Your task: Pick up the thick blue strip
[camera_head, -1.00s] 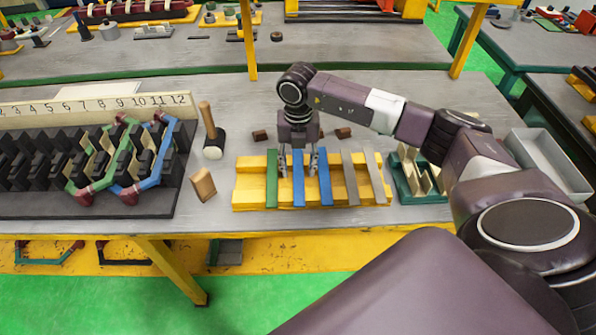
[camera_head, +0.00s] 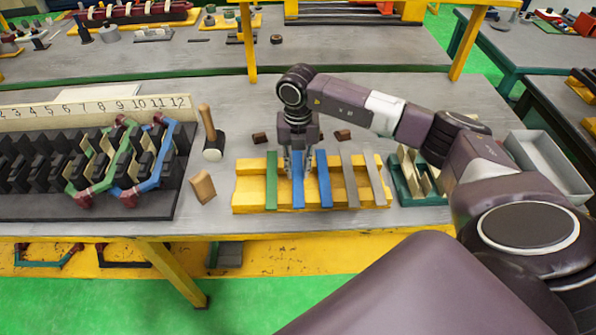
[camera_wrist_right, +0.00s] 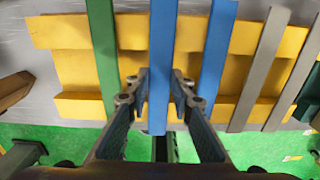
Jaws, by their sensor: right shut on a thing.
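Two blue strips lie across the yellow rack (camera_head: 246,183) on the bench, side by side. My right gripper (camera_head: 299,172) is shut on the left blue strip (camera_head: 299,194), one finger on each side. In the right wrist view this blue strip (camera_wrist_right: 161,55) runs between the two fingers (camera_wrist_right: 158,92). The other blue strip (camera_head: 325,183) lies just to its right, apart from the fingers. The two look close in width, so I cannot tell which is thicker. The held strip still lies along the rack. My left gripper is out of view.
A green strip (camera_head: 272,180) lies left of the held strip, and two grey strips (camera_head: 350,180) lie at the right. A hammer (camera_head: 208,125), a wooden block (camera_head: 203,187) and the black stator (camera_head: 90,205) are to the left. A green holder (camera_head: 425,200) is to the right.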

